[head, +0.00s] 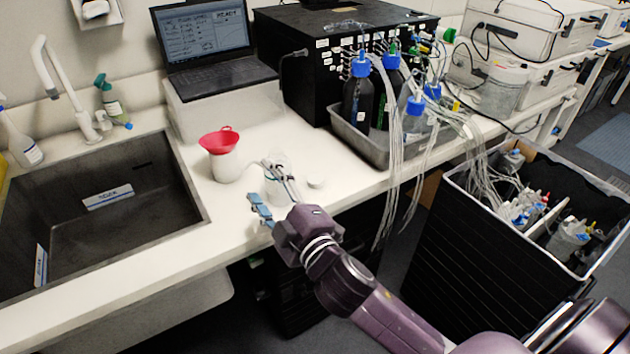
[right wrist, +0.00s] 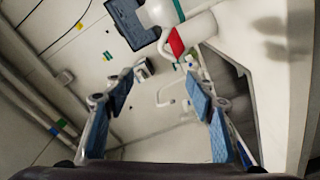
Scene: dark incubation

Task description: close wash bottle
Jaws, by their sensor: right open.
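In the head view, a pale translucent bottle (head: 273,190) stands on the white counter, partly hidden behind my right gripper's far finger; it looks like the wash bottle. A thin pale spout (head: 252,164) shows at its upper left. A small white round piece (head: 316,181), perhaps a cap, lies just to its right. My right gripper (head: 274,196) is open at the counter's front edge, close to the bottle; whether they touch is unclear. In the right wrist view, the blue-padded fingers (right wrist: 155,105) are apart with nothing seen held between them. My left gripper is not in view.
A white container with a red funnel (head: 221,141) stands left of the bottle. The sink (head: 190,208) is further left. A laptop (head: 205,45) is behind. A grey tray (head: 352,140) holds blue-capped bottles with hanging tubes. A black crate (head: 450,240) stands at right.

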